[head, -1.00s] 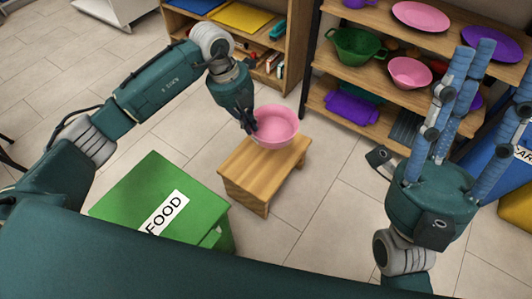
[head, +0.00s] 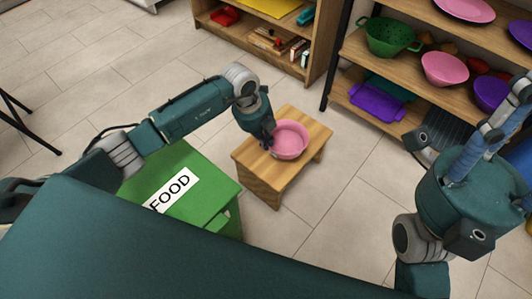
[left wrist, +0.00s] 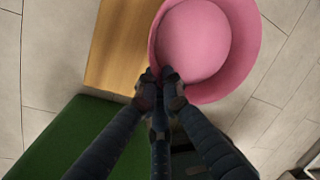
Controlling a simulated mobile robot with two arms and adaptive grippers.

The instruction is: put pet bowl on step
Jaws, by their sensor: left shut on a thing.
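The pink pet bowl (head: 291,138) is upright over the top of the wooden step (head: 256,161) in the head view. My left gripper (head: 270,139) is shut on the bowl's left rim. In the left wrist view, the fingers (left wrist: 160,78) pinch the near rim of the bowl (left wrist: 205,45), and the step (left wrist: 118,45) lies beneath and to the left. I cannot tell whether the bowl's base touches the step. My right gripper (head: 505,120) is at the right edge, partly out of frame, away from the bowl. Whether it is open is unclear.
A green bin (head: 190,190) labelled FOOD stands left of the step. A shelf unit (head: 405,75) at the back right holds a green colander (head: 388,37), another pink bowl (head: 444,68) and a purple tray (head: 376,101). The tiled floor right of the step is clear.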

